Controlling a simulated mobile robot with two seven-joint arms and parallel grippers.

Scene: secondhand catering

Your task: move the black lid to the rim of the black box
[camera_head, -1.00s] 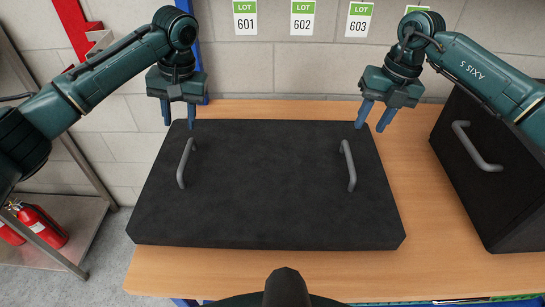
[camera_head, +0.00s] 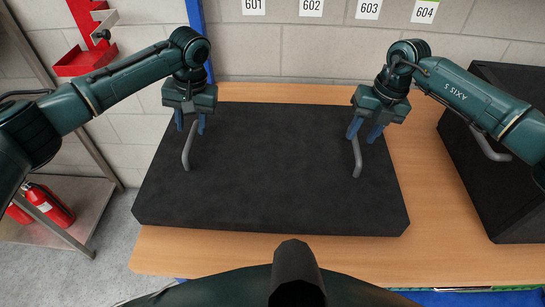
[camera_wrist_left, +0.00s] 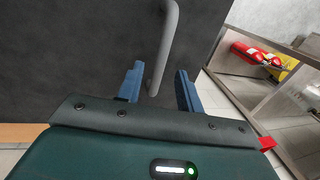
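The black lid (camera_head: 270,180) lies flat on the wooden table. It has a grey handle (camera_head: 187,150) near its left side and another grey handle (camera_head: 357,157) near its right side. My left gripper (camera_head: 190,126) is open at the left handle's far end; in the left wrist view, that handle (camera_wrist_left: 166,45) runs between the spread fingers with gaps beside it. My right gripper (camera_head: 364,132) is open at the far end of the right handle, which its fingers partly hide. The black box (camera_head: 500,190) stands right of the lid, partly behind my right arm.
The wooden table (camera_head: 300,258) shows as a bare strip in front of the lid and a narrow gap before the box. A block wall with lot labels (camera_head: 368,9) stands behind. A metal shelf with red fire extinguishers (camera_head: 48,205) is at the left.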

